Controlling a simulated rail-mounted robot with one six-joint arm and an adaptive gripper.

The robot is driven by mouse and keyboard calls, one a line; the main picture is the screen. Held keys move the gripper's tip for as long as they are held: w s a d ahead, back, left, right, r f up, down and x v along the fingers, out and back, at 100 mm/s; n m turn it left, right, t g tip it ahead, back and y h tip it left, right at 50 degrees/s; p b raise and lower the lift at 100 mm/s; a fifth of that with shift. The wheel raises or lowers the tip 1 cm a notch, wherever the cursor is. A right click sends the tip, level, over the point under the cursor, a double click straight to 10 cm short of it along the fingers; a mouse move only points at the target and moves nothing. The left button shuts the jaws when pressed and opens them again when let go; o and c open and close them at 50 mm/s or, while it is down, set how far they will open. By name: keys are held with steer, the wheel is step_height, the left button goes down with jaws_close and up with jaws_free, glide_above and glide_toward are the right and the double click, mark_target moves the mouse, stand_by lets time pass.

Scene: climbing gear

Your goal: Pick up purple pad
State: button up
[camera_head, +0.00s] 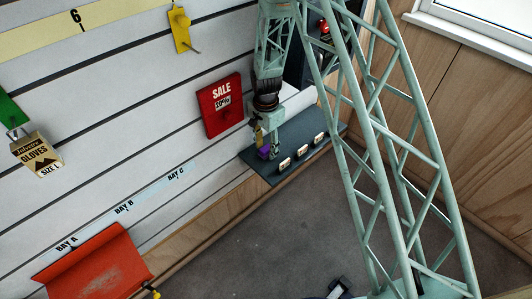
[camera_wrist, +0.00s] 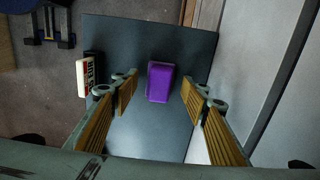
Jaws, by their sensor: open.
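The purple pad (camera_wrist: 160,82) is a small block lying on a dark blue-grey shelf (camera_wrist: 125,40) in the wrist view. In the wrist view my gripper (camera_wrist: 160,98) is open, with one wood-faced finger on each side of the pad. The pad shows between the fingertips with a gap on both sides. Nothing is held. I cannot tell the height of the fingertips above the shelf.
A white label block (camera_wrist: 85,76) is at the shelf's edge, near my left finger in the wrist view. The slatted wall holds a red SALE box (camera_head: 221,105) close to my arm, a gloves packet (camera_head: 37,153) and an orange-red tray (camera_head: 95,265). Grey floor (camera_head: 250,240) lies below.

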steer(key=shift+f, duration=0.4)
steer(key=c, duration=1)
